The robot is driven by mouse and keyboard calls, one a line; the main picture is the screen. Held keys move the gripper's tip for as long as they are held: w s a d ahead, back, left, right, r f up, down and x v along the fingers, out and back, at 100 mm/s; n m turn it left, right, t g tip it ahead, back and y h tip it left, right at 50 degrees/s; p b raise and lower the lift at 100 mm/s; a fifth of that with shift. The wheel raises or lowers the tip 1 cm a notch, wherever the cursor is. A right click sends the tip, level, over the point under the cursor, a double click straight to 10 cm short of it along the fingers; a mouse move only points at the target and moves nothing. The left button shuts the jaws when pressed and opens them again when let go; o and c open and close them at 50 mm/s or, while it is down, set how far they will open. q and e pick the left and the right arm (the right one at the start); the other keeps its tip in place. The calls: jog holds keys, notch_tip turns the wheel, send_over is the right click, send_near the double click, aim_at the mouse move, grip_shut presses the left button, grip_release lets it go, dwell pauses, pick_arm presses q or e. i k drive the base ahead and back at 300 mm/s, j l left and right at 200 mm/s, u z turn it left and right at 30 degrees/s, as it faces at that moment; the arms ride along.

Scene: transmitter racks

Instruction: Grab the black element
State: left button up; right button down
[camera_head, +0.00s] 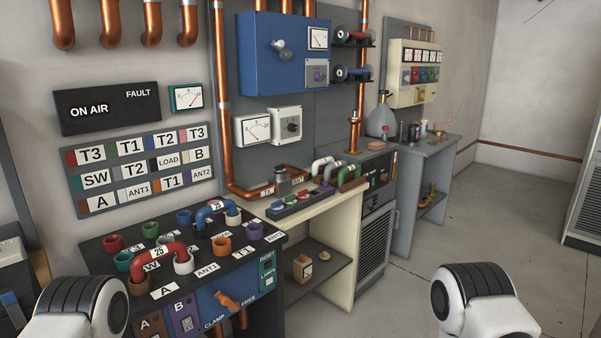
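No clearly black pipe element stands out among the coloured ones. A small dark cylindrical piece (280,173) sits on the cream bench, but I cannot tell if it is the black element. A red curved element (160,258) and a blue one (214,212) sit on the black patch panel. My two arms show only as white and black links at the bottom left and bottom right. Both grippers are outside the view.
The black patch panel (101,260) has several coloured sockets and an orange clamp handle (228,300) on its front. The cream bench (343,204) and a grey table (432,146) stand behind it. Open floor (440,230) lies to the right.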

aim_at(280, 169)
jog(key=i+l+u, duration=0.15)
jog(key=i+l, duration=0.25)
jog(key=i+l+u, duration=0.1)
jog(key=i+l, duration=0.3)
jog(key=l, duration=0.25)
